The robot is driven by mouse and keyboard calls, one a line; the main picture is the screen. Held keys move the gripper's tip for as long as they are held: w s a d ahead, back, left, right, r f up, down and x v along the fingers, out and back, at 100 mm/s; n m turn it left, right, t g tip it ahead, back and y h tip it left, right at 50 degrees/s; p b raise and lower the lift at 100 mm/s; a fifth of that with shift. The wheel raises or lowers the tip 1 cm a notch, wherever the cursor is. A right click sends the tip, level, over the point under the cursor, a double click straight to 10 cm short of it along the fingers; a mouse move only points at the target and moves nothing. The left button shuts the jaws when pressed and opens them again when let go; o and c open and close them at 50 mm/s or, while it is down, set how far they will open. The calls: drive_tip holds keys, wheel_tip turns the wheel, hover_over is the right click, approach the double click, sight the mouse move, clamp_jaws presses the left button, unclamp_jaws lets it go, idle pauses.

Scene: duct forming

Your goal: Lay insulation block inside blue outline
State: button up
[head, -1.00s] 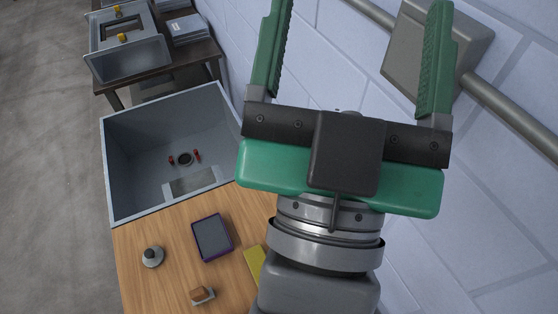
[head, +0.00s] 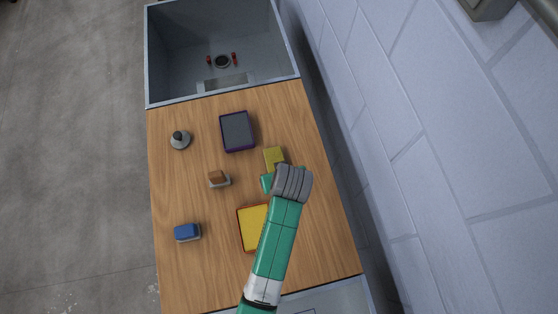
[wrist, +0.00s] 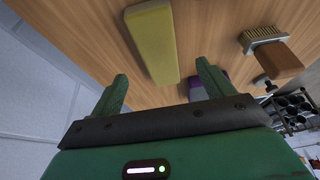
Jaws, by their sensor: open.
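A long yellow block (head: 274,157), which looks like the insulation block, lies on the wooden table near its right side. It also shows in the wrist view (wrist: 153,42), just beyond and between my fingertips. My gripper (wrist: 163,78) is open and empty, apart from the block. In the head view my wrist hides most of the gripper (head: 266,183), which is beside the block's near end. I cannot make out a blue outline in either view. A pale rectangular patch (head: 226,83) shows low in the grey open box (head: 180,65) at the far end.
A wall (head: 400,120) runs along the right.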

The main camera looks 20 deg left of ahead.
drive_tip(key=b+x, duration=0.1)
drive_tip(key=x, duration=0.6)
drive_tip(key=shift+w+a+f, duration=0.1)
drive_tip(key=shift+w+f, duration=0.15)
drive_tip(key=shift+w, duration=0.05)
drive_tip(key=c, duration=1.1)
wheel_tip(320, 180, up, 10)
drive_tip(key=shift+r+p, duration=0.1)
drive_tip(key=shift+p, duration=0.45)
drive_tip(key=shift+c, duration=0.2)
drive_tip(key=s+d+r+m+t+h+p, duration=0.1)
drive_tip(key=s+d+r+m+h+p, duration=0.1)
drive_tip(key=d+r+m+p, duration=0.5)
drive_tip(key=d+r+p, duration=0.6)
drive_tip(key=r+p, duration=0.1)
drive_tip(key=r, duration=0.2)
drive_tip(key=shift+s+d+r+m+h, duration=0.2)
drive_tip(key=shift+d+r+m+h, duration=0.15)
drive_tip(key=shift+d+m+h, duration=0.05)
